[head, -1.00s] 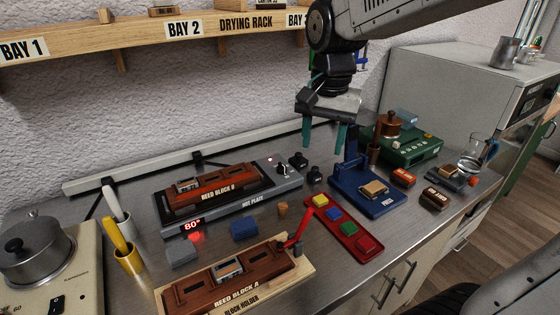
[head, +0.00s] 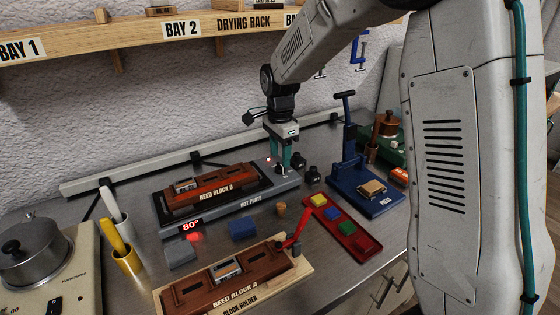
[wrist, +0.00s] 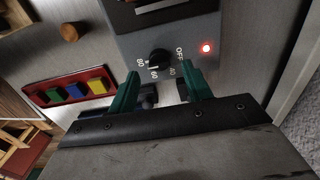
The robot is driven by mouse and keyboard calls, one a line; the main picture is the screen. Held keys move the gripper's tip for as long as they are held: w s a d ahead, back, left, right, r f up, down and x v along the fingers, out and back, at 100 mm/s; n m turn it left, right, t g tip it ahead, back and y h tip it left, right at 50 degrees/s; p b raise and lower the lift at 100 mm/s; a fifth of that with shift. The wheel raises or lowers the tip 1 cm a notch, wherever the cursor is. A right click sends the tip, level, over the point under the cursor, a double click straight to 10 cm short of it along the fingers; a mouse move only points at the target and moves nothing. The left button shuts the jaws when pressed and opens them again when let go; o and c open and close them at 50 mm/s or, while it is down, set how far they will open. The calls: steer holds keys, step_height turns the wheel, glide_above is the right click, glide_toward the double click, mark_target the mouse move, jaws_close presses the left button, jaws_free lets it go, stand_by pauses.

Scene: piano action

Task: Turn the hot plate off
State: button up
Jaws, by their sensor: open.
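The hot plate (head: 252,203) lies on the bench with Reed Block B (head: 215,188) on top. Its display (head: 191,226) reads 80° in red. In the wrist view its black knob (wrist: 159,58) sits on the grey panel (wrist: 195,30) among marks OFF, 40, 60 and 80, and a red lamp (wrist: 206,48) glows beside it. My gripper (head: 281,168) points down over the knob end of the hot plate. Its green fingers (wrist: 160,80) are apart, with the knob just beyond the gap between their tips. Nothing is held. In the head view the fingers largely hide the knob.
Black weights (head: 312,174) stand right of the knob end, close to the fingers. A blue press (head: 365,190) stands further right. A red tray (head: 340,228) of coloured blocks and Reed Block A (head: 230,285) lie in front. The drying rack (head: 245,24) is overhead.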

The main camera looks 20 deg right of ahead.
mark_target(280, 168)
steer(key=shift+f, duration=1.45)
steer(key=c, duration=1)
